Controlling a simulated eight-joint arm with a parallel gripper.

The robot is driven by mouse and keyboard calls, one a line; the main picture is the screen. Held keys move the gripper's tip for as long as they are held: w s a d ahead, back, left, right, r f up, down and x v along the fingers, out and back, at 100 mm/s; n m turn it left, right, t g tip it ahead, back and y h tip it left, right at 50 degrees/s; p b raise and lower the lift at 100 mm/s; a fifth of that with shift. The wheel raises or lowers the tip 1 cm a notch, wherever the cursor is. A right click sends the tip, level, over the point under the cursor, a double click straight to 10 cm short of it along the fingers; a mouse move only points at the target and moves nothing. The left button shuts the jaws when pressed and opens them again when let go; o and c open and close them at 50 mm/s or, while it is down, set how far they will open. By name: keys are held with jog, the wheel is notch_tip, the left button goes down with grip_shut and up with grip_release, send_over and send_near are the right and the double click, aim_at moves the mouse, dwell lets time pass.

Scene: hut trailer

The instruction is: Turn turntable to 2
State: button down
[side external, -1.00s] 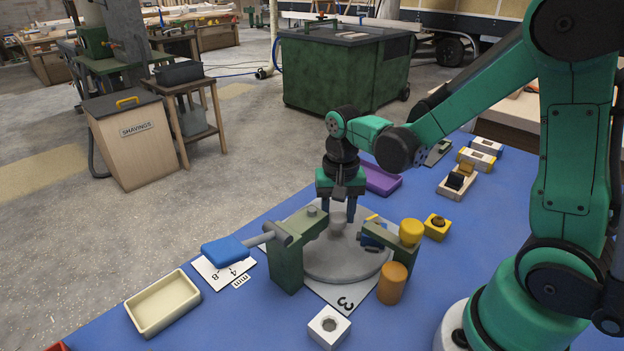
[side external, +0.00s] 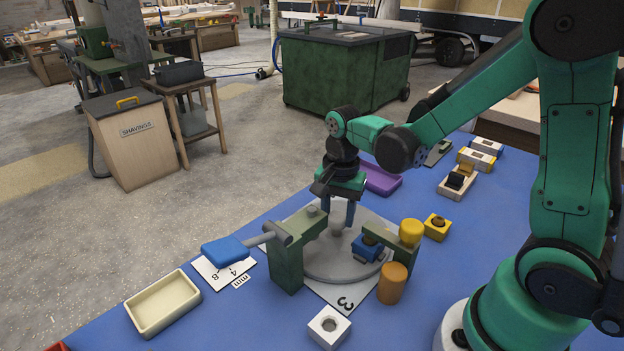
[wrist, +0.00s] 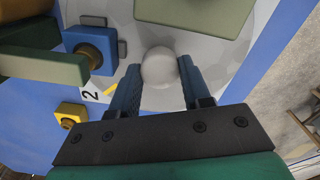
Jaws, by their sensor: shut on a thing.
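In the wrist view, a white label reading 2 (wrist: 91,95) lies beside a yellow mark (wrist: 109,90), near the blue block (wrist: 93,50). A label reading 3 (side external: 345,303) shows at the front of the turntable.
Green brackets (side external: 288,262) stand at the disc's left and right (side external: 403,262). A yellow block (side external: 437,227), an orange cylinder (side external: 391,284), a white block (side external: 328,327) and a cream tray (side external: 163,303) are nearby.

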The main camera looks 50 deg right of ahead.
aim_at(338, 216)
jog(key=shift+m, duration=0.3)
dwell(0.5)
jog(key=shift+c, duration=2)
grip_release()
jog(key=shift+r, duration=0.1)
jog(key=shift+r, duration=2.7)
